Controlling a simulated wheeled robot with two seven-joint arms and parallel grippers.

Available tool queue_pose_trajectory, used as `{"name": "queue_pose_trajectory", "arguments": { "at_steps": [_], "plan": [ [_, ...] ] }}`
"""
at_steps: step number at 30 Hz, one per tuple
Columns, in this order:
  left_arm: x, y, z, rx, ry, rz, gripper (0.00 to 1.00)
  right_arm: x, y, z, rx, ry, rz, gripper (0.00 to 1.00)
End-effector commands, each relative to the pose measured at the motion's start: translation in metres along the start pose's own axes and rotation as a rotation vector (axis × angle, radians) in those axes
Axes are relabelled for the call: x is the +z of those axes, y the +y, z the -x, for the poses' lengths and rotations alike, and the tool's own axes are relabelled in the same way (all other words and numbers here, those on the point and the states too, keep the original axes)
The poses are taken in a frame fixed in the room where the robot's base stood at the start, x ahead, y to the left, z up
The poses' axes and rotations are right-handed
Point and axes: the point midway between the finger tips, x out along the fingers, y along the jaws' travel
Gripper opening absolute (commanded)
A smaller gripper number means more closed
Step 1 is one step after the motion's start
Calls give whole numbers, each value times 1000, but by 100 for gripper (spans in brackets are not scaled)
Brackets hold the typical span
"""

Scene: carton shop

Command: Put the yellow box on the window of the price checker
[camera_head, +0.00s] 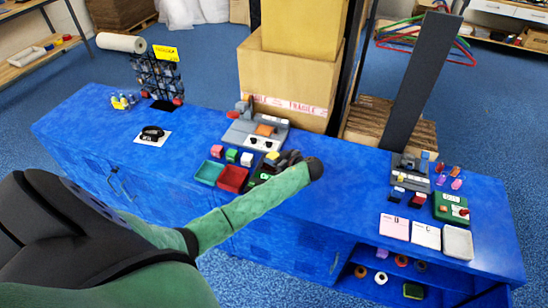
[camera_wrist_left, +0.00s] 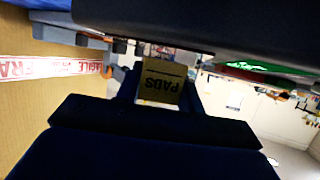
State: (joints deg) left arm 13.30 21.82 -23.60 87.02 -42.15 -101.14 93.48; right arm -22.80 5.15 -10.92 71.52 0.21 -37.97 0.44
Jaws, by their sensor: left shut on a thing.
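The yellow box (camera_wrist_left: 162,82) shows in the left wrist view, dim, with "PADS" upside down on its face. My left gripper (camera_wrist_left: 160,92) is shut on it. In the head view my left gripper (camera_head: 284,161) is over the blue counter, at the front right of a grey device; the box is hidden there by the wrist. That grey device (camera_head: 241,136), with an orange part on top and a white pad in front, may be the price checker; I cannot make out its window for certain. My right gripper is not in view.
Small red, green and white boxes and green and red trays (camera_head: 232,179) lie left of my gripper. Large cartons (camera_head: 283,78) stand behind the counter (camera_head: 330,215). Another grey device (camera_head: 411,166) and small goods are at the right. The counter between is clear.

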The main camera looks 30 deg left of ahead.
Motion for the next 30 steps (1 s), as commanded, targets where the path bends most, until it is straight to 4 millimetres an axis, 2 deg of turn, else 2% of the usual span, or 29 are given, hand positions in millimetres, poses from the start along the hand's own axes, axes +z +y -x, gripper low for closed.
{"name": "queue_pose_trajectory", "arguments": {
  "at_steps": [4,14,15,18,29,30],
  "plan": [
    [6,0,-2,0,1,0,16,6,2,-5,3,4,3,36],
    [9,0,-3,0,0,1,16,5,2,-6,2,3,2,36],
    [8,0,-3,0,0,1,41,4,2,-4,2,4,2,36],
    [8,0,-3,0,0,1,60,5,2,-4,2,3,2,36],
    [6,0,-2,0,1,1,60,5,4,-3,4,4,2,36],
    [8,0,0,1,0,1,60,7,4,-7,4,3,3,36]
  ]
}}
